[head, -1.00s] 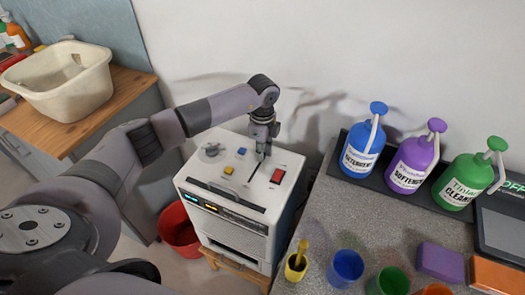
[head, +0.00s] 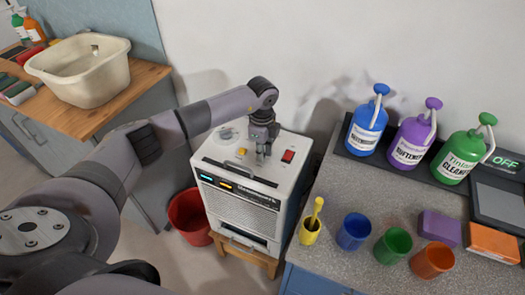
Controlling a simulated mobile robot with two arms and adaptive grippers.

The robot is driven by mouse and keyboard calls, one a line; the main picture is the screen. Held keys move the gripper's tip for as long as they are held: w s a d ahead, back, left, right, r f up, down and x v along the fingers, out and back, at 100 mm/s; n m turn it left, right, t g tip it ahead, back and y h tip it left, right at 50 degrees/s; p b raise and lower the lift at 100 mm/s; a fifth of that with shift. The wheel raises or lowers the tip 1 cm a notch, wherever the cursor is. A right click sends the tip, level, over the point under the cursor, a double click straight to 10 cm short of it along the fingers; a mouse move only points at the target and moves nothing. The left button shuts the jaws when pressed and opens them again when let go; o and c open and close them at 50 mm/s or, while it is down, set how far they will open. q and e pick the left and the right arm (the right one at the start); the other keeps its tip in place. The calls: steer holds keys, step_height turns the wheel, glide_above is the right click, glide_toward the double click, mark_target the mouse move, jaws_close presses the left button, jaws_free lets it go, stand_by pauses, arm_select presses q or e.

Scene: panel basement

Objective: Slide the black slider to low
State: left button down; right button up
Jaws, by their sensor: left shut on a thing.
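The white box-shaped machine (head: 225,183) stands on a small wooden stool. Its top panel carries a grey dial (head: 228,134), a yellow button (head: 242,152) and a red switch (head: 289,156). My left gripper (head: 262,160) points down onto the panel, left of the red switch. It is shut on the black slider, which its fingers hide almost wholly. The slot and any low marking cannot be read here. My right gripper is not in view.
A red bucket (head: 190,217) stands on the floor left of the machine. A cream basin (head: 82,72) sits on the wooden counter at left.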

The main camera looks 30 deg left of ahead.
arm_select(q)
steer(key=shift+s+f+g, duration=0.1)
steer(key=shift+s+g, duration=0.2)
steer(key=shift+s, duration=0.05)
steer(key=shift+w+f, duration=0.1)
steer(key=shift+w, duration=0.05)
steer(key=c, duration=1.7)
jaws_free()
steer(key=shift+o, duration=0.8)
steer(key=shift+r, duration=0.65)
step_height(320, 180, up, 11)
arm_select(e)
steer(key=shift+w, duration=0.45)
